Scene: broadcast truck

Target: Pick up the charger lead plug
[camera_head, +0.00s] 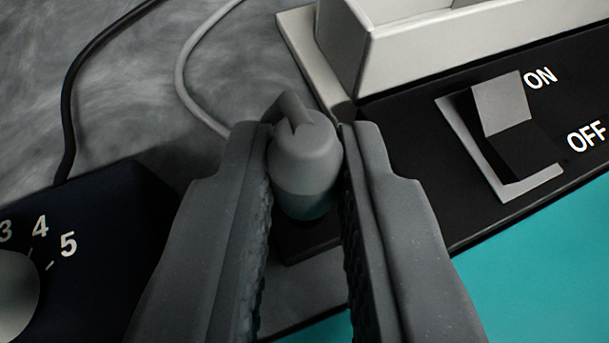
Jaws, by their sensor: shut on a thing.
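The charger lead plug (307,165) is a rounded grey piece in the middle of the head camera view. My gripper (306,150) has one finger on each side of it and is shut on it near the fingertips. A light grey cable (183,80) runs from the upper edge down to behind the left fingertip, near the plug. The plug's underside is hidden, so I cannot tell whether it touches the surface below.
A black panel with an ON/OFF rocker switch (502,135) lies to the right, with a pale open-topped holder (400,50) behind it. A dark box with a numbered dial (15,285) stands at lower left. A black cable (68,110) runs behind it. A teal surface (540,260) is at lower right.

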